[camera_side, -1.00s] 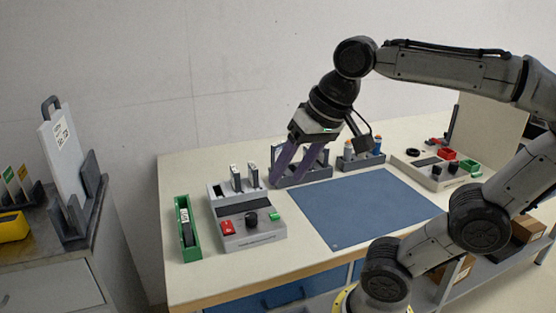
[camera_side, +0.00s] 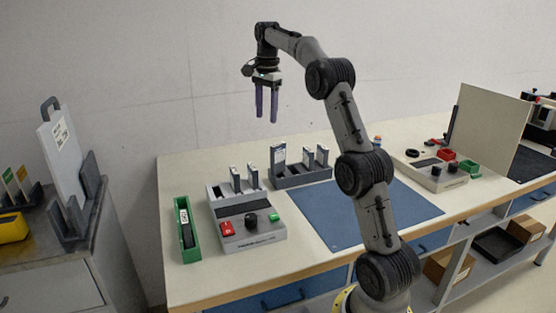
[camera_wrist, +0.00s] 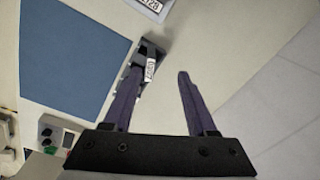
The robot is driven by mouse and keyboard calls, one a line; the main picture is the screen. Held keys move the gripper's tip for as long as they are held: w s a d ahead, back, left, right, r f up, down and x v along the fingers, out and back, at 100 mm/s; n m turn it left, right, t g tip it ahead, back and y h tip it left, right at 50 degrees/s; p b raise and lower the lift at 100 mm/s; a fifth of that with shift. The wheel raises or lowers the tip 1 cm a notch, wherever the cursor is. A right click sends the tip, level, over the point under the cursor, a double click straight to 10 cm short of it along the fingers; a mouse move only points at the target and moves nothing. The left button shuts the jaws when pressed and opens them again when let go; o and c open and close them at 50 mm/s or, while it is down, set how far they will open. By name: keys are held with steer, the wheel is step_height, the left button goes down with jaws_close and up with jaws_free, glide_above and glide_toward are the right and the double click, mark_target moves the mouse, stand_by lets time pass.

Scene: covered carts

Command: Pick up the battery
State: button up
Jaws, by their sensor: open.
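My gripper (camera_side: 266,118) is open and empty, its two purple fingers pointing down, high above the back of the table. It also shows in the wrist view (camera_wrist: 161,76). Upright pale blocks with dark edges look like batteries; labels are too small to read. Several stand in a grey rack: a taller labelled block (camera_side: 278,158) at left, smaller ones (camera_side: 307,156) at right. Two more blocks (camera_side: 235,179) stand in the grey device (camera_side: 252,236) with red and green buttons. A dark block with a white label (camera_side: 186,228) is in the green tray (camera_side: 181,204). I cannot tell which is meant.
A blue mat (camera_side: 335,225) lies clear at the table's middle, partly behind my arm. A side cabinet (camera_side: 45,265) with a grey holder (camera_side: 72,214) is at left.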

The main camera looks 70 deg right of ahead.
glide_above(277, 144)
steer(key=shift+m+g+y, duration=0.3)
steer(key=shift+m, duration=0.1)
step_height(277, 144, down, 4)
steer(key=shift+d+f, duration=0.1)
steer(key=shift+f, duration=0.05)
step_height(277, 144, down, 8)
steer(key=shift+s+f, duration=0.15)
steer(key=shift+f, duration=2.45)
jaws_close()
